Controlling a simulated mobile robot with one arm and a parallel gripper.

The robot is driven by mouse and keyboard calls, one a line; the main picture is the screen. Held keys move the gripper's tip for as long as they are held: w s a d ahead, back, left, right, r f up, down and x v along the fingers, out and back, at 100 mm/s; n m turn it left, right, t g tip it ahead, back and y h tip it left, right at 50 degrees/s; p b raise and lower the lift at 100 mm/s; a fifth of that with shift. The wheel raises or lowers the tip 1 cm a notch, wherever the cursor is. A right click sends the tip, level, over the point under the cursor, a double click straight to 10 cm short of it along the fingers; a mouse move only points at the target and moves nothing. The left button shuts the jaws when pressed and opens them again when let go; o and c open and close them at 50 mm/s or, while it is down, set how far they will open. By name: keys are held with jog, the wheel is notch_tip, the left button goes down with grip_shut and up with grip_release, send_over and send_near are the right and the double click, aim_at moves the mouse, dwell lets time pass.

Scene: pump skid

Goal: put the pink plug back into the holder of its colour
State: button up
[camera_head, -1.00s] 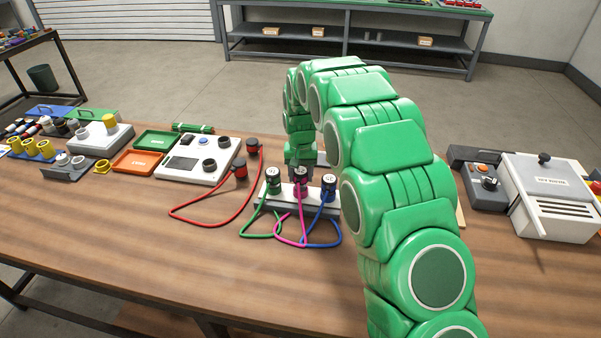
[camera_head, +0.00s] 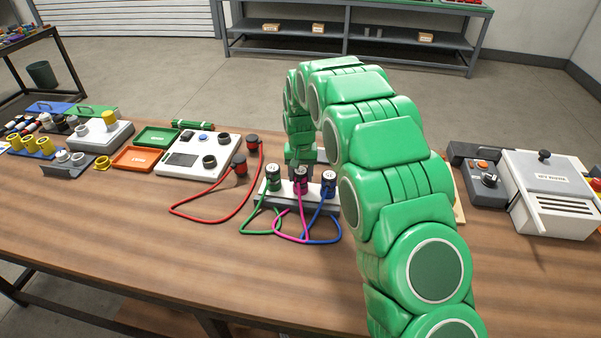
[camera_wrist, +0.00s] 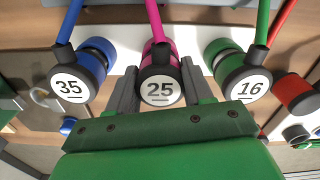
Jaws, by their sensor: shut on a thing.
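The pink plug (camera_head: 300,182), with a dark cap marked 25, stands upright in the middle of the white and grey holder block (camera_head: 261,201). My gripper (camera_wrist: 160,78) is shut on it, one finger on each side. In the wrist view, pink shows behind the cap of the pink plug (camera_wrist: 160,92), and its pink cable (camera_wrist: 153,18) leads away. The blue plug (camera_wrist: 84,68), marked 35, and the green plug (camera_wrist: 238,72), marked 16, stand on either side of it. The pink plug's lower end is hidden, so I cannot tell how deep it sits.
Pink, green and blue cable loops lie in front of the block. A red cable (camera_head: 202,218) runs to red plugs beside a white device (camera_head: 215,142). Orange (camera_head: 133,160) and green trays lie farther left. A white machine (camera_head: 550,205) stands right. The front table is clear.

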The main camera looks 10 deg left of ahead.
jog(key=shift+f, duration=0.1)
jog(key=o, duration=1.3)
jog(key=shift+o, duration=0.2)
jog(key=shift+r, duration=3.9)
jog(key=shift+r, duration=0.1)
